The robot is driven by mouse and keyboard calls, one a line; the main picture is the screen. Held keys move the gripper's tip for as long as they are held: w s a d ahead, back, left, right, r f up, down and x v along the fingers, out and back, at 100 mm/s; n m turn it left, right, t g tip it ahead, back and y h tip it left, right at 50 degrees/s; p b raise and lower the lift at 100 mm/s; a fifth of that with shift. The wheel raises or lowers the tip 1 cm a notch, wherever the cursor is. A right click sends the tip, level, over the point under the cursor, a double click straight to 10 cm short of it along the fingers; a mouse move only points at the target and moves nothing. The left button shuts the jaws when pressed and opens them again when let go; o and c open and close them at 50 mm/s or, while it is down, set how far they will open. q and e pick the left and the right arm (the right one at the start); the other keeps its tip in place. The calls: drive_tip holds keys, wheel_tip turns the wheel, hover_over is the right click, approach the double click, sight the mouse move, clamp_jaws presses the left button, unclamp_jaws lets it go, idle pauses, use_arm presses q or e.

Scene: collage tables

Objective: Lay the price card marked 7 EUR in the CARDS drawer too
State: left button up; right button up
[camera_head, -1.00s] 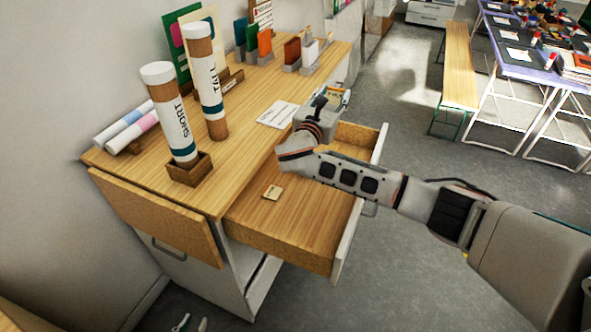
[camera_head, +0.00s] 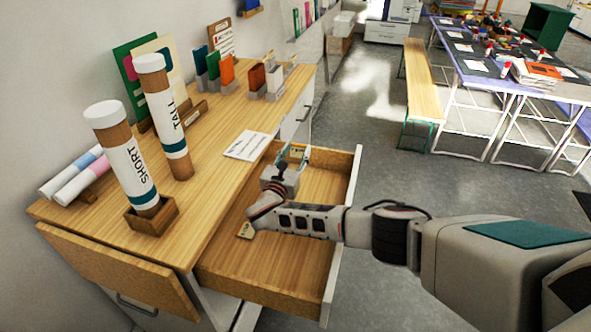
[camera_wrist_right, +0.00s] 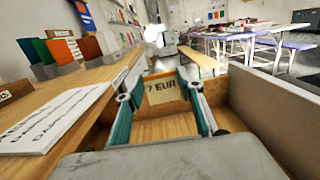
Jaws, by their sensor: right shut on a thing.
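My right gripper (camera_head: 291,156) is shut on the price card marked 7 EUR, which shows between the fingers in the right wrist view (camera_wrist_right: 163,90). The gripper is over the far part of the open drawer (camera_head: 225,270). A gap between the card and the drawer floor is hard to judge. Another small card (camera_head: 245,231) lies on the drawer floor nearer the front left, partly beside my right arm. No drawer label is readable. My left gripper is not in view.
A white printed sheet (camera_head: 247,146) lies on the wooden desk top (camera_head: 210,135) beside the drawer. Two tubes marked SHORT (camera_head: 133,166) and TALL (camera_head: 171,120) stand at the left. Colored card holders (camera_head: 228,72) stand at the back. Drawer floor right of the arm is bare.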

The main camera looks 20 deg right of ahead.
wheel_tip(320, 180, down, 3)
drive_tip(key=shift+r+b, duration=0.2)
drive_tip(key=shift+b, duration=0.15)
wheel_tip(320, 180, down, 3)
drive_tip(key=shift+f+b, duration=0.1)
drive_tip(key=shift+b, duration=0.55)
drive_tip(key=shift+f+b, duration=0.4)
drive_tip(key=shift+f, duration=0.1)
drive_tip(key=shift+f, duration=0.1)
